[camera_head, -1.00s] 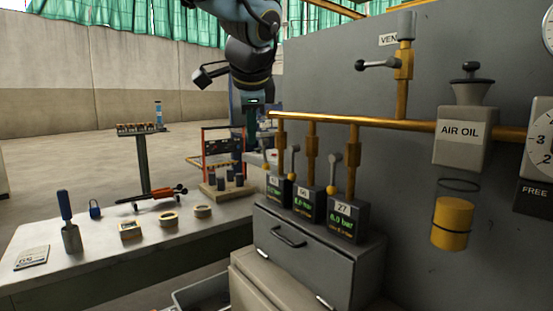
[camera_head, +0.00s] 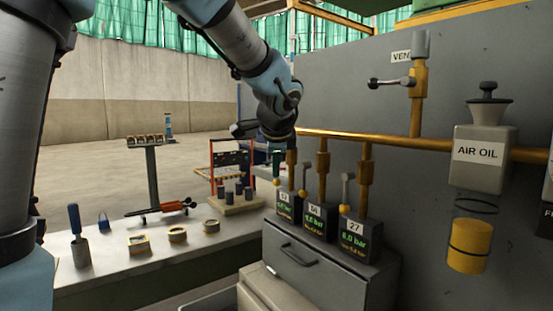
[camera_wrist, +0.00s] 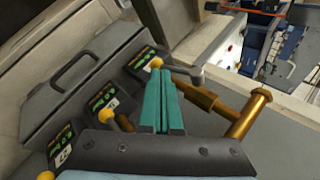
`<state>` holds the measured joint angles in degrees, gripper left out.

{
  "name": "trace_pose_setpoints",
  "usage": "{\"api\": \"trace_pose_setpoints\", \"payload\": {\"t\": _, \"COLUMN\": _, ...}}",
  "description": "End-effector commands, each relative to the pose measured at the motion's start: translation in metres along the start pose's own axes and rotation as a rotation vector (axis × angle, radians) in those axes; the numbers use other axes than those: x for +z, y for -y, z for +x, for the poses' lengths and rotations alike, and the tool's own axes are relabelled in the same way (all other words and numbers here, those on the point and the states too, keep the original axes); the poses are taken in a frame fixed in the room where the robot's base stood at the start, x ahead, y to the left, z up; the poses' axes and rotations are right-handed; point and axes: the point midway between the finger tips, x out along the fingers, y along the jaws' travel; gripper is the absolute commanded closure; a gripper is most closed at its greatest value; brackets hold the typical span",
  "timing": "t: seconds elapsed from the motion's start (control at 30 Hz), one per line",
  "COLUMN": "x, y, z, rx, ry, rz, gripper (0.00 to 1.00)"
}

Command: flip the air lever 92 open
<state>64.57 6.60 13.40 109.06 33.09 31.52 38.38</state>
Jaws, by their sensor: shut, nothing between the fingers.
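The leftmost valve box, number 92 as far as I can read it (camera_head: 285,203), stands on the grey cabinet below the brass pipe. In the wrist view it is the uppermost box (camera_wrist: 143,65). Its air lever (camera_wrist: 187,74) has a yellow pivot ball and a grey arm stretching right in that view. My gripper (camera_head: 277,178) points down at this lever and largely hides it in the head view. In the wrist view my teal fingers (camera_wrist: 157,76) are shut and empty, with the tips beside the lever. I cannot tell whether they touch it.
The middle box (camera_head: 315,218) and box 27 (camera_head: 355,238) stand close to the right, their levers upright. Brass pipes rise just behind the boxes. The AIR OIL unit (camera_head: 480,160) hangs farther right. A workbench (camera_head: 215,240) with tools lies left.

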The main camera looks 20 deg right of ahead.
Motion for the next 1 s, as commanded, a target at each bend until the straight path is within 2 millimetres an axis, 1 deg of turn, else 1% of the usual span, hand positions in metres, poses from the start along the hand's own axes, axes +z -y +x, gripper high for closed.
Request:
{"api": "trace_pose_setpoints", "payload": {"t": 0.1, "x": 0.001, "y": 0.006, "z": 0.006, "rx": 0.0, "ry": 0.001, "rz": -0.003, "gripper": 1.0}}
{"api": "trace_pose_setpoints", "payload": {"t": 0.2, "x": 0.001, "y": 0.007, "z": 0.008, "rx": -0.001, "ry": 0.0, "rz": -0.002, "gripper": 1.0}}
{"api": "trace_pose_setpoints", "payload": {"t": 0.53, "x": 0.001, "y": 0.007, "z": 0.01, "rx": 0.0, "ry": 0.001, "rz": -0.002, "gripper": 1.0}}
{"api": "trace_pose_setpoints", "payload": {"t": 0.73, "x": 0.003, "y": 0.01, "z": 0.023, "rx": 0.002, "ry": 0.002, "rz": -0.001, "gripper": 1.0}}
{"api": "trace_pose_setpoints", "payload": {"t": 1.0, "x": 0.004, "y": 0.008, "z": 0.026, "rx": 0.003, "ry": 0.003, "rz": -0.001, "gripper": 1.0}}
